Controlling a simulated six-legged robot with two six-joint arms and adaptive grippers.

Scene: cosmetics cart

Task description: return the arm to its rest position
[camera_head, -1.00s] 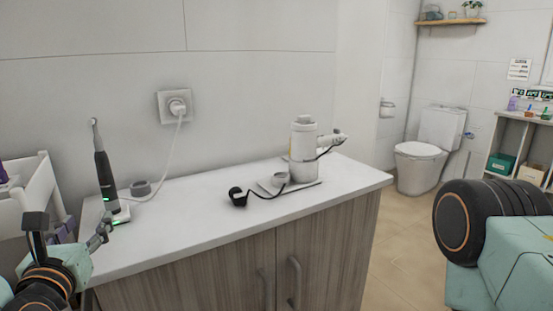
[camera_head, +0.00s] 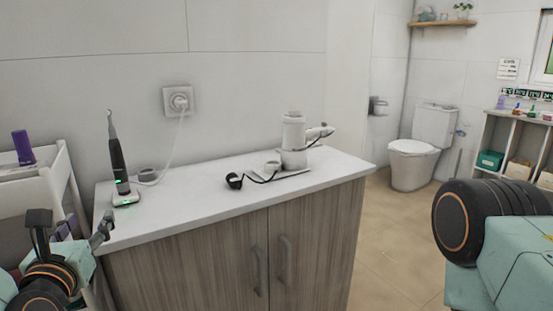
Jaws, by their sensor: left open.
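My left gripper (camera_head: 72,228) is at the lower left, in front of the left end of the cabinet. Its two dark fingers are spread apart with nothing between them. My left arm shows only as a teal and black wrist at the lower left corner. A large black and teal part of my right arm (camera_head: 495,230) fills the lower right. The right gripper is out of the picture.
A white cart (camera_head: 60,170) stands at left. Floor (camera_head: 395,240) is free at right.

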